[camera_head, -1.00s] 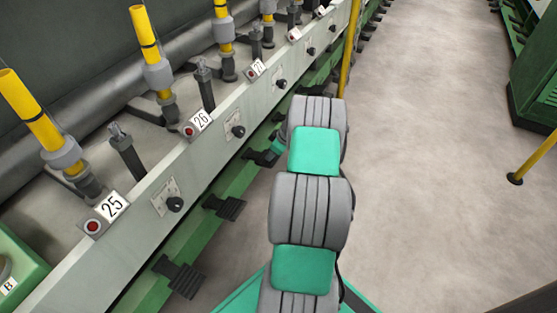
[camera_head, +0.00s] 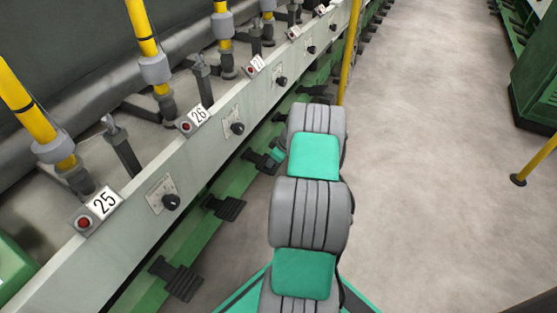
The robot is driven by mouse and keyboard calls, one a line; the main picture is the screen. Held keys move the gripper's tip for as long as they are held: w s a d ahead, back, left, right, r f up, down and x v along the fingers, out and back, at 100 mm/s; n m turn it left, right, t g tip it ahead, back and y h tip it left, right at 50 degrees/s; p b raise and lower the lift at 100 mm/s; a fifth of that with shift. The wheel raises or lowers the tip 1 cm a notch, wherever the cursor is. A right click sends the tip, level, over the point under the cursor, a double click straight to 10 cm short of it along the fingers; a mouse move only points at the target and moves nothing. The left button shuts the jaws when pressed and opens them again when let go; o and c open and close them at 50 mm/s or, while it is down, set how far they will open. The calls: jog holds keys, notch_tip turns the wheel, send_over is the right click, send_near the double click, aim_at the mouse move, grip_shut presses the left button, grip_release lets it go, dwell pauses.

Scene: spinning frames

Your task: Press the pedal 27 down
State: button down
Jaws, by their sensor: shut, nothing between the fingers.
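The number 27 plate (camera_head: 257,66) is on the grey machine rail, beyond the number 26 plate (camera_head: 200,115) and the number 25 plate (camera_head: 104,202). Dark ribbed pedals stick out from the green lower beam: a near one (camera_head: 182,279), a second (camera_head: 226,207), and a third dark shape beside my arm. My arm reaches forward over the floor, and its end bends left toward the beam. My gripper (camera_head: 269,158) is small, shut and partly hidden behind my arm, close to that third dark shape. I cannot tell whether it touches a pedal.
Black knobs (camera_head: 171,202) stick out from the rail front. Yellow bobbins (camera_head: 146,30) stand above the rail. A yellow post (camera_head: 349,55) rises just beyond my arm. The grey floor (camera_head: 440,170) to the right is clear up to a green machine (camera_head: 535,80) and another yellow post (camera_head: 537,158).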

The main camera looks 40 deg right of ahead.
jog(key=shift+s+d+r+p, duration=0.15)
jog(key=shift+s+r+p, duration=0.1)
jog(key=shift+s+p, duration=0.1)
jog(key=s+d+r+p, duration=0.2)
jog(key=s+r+p, duration=0.1)
jog(key=s, duration=0.3)
jog(key=shift+s, duration=0.25)
jog(key=shift+d, duration=0.1)
